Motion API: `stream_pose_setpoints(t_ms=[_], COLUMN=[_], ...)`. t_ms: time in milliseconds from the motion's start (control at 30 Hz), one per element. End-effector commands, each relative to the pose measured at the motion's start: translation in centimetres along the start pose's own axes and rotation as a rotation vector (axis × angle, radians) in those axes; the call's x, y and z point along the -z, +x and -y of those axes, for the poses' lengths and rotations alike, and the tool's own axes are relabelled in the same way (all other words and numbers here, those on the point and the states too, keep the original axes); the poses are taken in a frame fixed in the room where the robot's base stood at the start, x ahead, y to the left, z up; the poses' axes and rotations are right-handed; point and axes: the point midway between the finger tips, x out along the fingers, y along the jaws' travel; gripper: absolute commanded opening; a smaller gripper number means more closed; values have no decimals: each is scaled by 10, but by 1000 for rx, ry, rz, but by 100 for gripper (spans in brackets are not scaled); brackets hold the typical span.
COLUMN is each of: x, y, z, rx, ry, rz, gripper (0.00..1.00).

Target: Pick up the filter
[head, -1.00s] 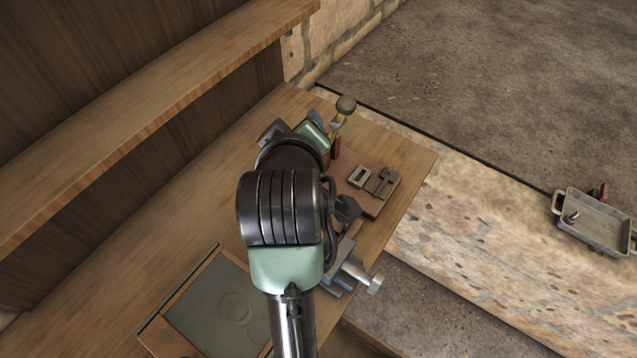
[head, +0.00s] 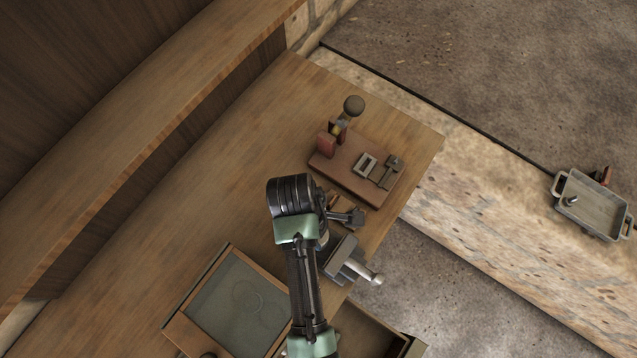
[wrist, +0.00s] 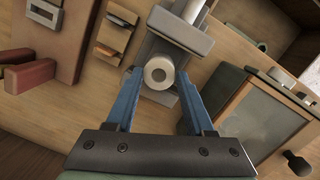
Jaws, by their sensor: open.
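I see no clear contact, and the height gap cannot be told. In the head view my arm hides the round piece and the fingers. The vise (head: 345,262) shows there just right of my arm.
A red-brown board (head: 330,172) with a ball-topped lever (head: 353,106) and metal fittings lies beyond my arm. A small wooden tool holder (wrist: 114,36) is left of the vise. A glass-topped box (head: 225,290) is on the near left. The bench's left-middle is clear.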

Motion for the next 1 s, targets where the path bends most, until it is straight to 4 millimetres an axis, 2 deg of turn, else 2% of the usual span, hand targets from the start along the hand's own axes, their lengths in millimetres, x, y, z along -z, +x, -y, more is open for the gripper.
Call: stream_pose_setpoints(t_ms=[33,400,767,1000], x=[0,2,1,2], y=[14,57,63,62], z=[10,10,8,7], rx=[30,29,25,23], ry=[-6,-5,-4,-4], rz=[4,3,4,3], gripper=[62,62,62,19])
